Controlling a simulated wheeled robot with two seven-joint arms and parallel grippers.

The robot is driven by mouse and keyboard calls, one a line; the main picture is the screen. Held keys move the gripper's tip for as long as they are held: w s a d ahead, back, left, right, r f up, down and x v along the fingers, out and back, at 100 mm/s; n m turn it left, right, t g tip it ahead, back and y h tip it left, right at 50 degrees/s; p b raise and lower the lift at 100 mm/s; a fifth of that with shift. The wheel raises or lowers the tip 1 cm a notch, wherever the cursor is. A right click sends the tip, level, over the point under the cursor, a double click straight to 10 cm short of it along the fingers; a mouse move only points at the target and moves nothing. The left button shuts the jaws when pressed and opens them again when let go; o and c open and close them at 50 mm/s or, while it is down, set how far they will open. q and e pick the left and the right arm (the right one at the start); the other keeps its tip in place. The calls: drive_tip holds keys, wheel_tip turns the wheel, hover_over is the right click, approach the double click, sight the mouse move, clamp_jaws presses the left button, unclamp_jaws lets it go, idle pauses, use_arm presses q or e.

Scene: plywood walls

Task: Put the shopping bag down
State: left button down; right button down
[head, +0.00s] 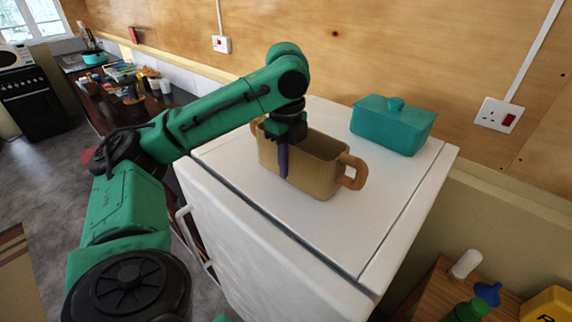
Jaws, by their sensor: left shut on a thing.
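The tan shopping bag (308,178), open at the top with an orange-brown handle at each end, sits upright on the white top of a fridge-like cabinet (232,158). Its base appears to rest on that surface. My left gripper (283,160) points down at the bag's near side, towards its left end. It is shut on the bag's wall, with one dark purple finger showing on the outside. The other finger is hidden, and my gripper and arm partly cover the left handle. My right gripper is not in view.
A teal lidded box (393,124) stands behind and right of the bag on the same top. The top is clear in front of it, to the right. A low wooden table (437,289) with bottles is at the lower right. A cluttered counter (125,112) is at the left.

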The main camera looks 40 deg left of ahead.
use_arm(q)
drive_tip(key=shift+f, duration=0.15)
drive_tip(key=c, duration=1)
unclamp_jaws()
drive_tip(key=shift+d+r, duration=0.1)
drive_tip(key=shift+r, duration=6.05)
drive_tip(key=shift+f, duration=0.1)
